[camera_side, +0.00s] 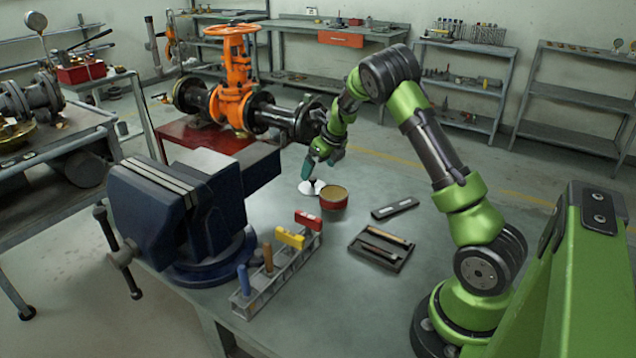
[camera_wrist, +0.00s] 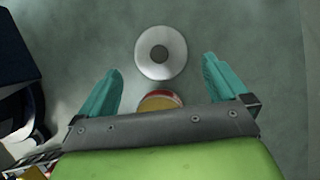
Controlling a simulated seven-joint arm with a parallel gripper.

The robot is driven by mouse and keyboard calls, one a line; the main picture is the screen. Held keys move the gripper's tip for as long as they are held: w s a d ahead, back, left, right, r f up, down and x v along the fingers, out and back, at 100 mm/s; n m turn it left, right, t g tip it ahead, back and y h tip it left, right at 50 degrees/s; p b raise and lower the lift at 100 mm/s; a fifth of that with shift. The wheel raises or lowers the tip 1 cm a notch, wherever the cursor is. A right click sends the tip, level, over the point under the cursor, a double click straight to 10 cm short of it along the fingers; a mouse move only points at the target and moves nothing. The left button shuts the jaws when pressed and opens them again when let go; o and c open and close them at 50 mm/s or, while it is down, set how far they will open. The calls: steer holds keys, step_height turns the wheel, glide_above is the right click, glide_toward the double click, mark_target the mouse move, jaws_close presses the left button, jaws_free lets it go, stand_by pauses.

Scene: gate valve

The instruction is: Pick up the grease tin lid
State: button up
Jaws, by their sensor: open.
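The grease tin lid is a round, silvery white disc with a dark centre, lying on the bench; it shows in the wrist view (camera_wrist: 161,52) and partly in the side view (camera_side: 307,188). My gripper (camera_wrist: 160,80) has its two teal fingers spread wide with nothing between them. In the wrist view the lid is just beyond the fingertips, between their lines. In the side view my gripper (camera_side: 311,178) is above the lid and hides part of it. The open red tin (camera_side: 334,198) with yellowish contents stands right beside the lid; in the wrist view its rim (camera_wrist: 160,98) is partly hidden by my gripper's body.
A large blue vise (camera_side: 180,215) stands left on the bench. A rack (camera_side: 275,275) of colour-handled tools is in front. A black tray (camera_side: 381,248) and a dark flat case (camera_side: 395,208) lie right. An orange gate valve (camera_side: 235,90) stands behind.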

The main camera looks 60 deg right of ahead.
mark_target(313, 178)
steer(key=shift+x, duration=3.2)
steer(key=shift+w, duration=0.1)
steer(key=shift+r, duration=0.1)
steer(key=shift+c, duration=0.3)
steer(key=c, duration=0.7)
